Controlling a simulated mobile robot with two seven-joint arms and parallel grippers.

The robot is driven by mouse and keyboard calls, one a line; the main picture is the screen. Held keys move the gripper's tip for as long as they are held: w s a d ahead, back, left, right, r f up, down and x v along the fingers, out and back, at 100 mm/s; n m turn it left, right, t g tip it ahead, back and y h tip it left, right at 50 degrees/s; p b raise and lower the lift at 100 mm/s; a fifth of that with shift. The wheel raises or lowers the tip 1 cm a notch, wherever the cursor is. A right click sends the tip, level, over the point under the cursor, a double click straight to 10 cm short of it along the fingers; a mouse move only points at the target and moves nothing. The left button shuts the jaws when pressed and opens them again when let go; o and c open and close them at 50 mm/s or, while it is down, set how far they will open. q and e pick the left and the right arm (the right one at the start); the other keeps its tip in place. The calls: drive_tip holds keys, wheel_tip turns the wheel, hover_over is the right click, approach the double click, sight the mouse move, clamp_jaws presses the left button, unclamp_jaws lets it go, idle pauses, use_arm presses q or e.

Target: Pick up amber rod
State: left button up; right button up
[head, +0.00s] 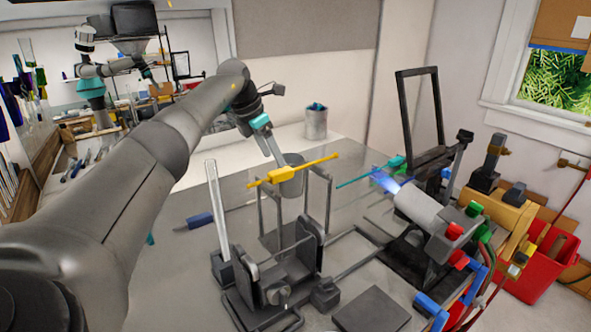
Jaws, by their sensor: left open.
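The amber rod (320,162), a thin yellow bar with thicker blocks along it, lies nearly level across the top of a dark metal stand (319,212). A grey cup-like piece (291,186) is just behind and below its middle. My left gripper (277,155), with teal parts on its fingers, comes down from the upper left just behind the rod. It is open, and no rod is seen between its fingers. I cannot tell whether its tips touch the grey piece. My right gripper is not in view.
A torch (421,205) with a blue flame stands right of the stand, beside a teal rod (355,181). A tall dark frame (419,108) stands behind it. A grey can (316,124) is at the back, and a blue-handled tool (200,220) lies left. Bare table (230,190) shows between.

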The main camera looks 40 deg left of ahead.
sight(278, 172)
use_arm(q)
drive_tip(key=shift+s+p+x, duration=0.15)
drive_tip(key=shift+p+x, duration=0.1)
drive_tip(key=shift+x, duration=0.95)
drive_tip(key=shift+s+p+x, duration=0.1)
drive_tip(key=shift+p+x, duration=0.1)
drive_tip(key=shift+x, duration=1)
drive_tip(key=shift+a+f, duration=0.1)
drive_tip(key=shift+c, duration=0.3)
clamp_jaws()
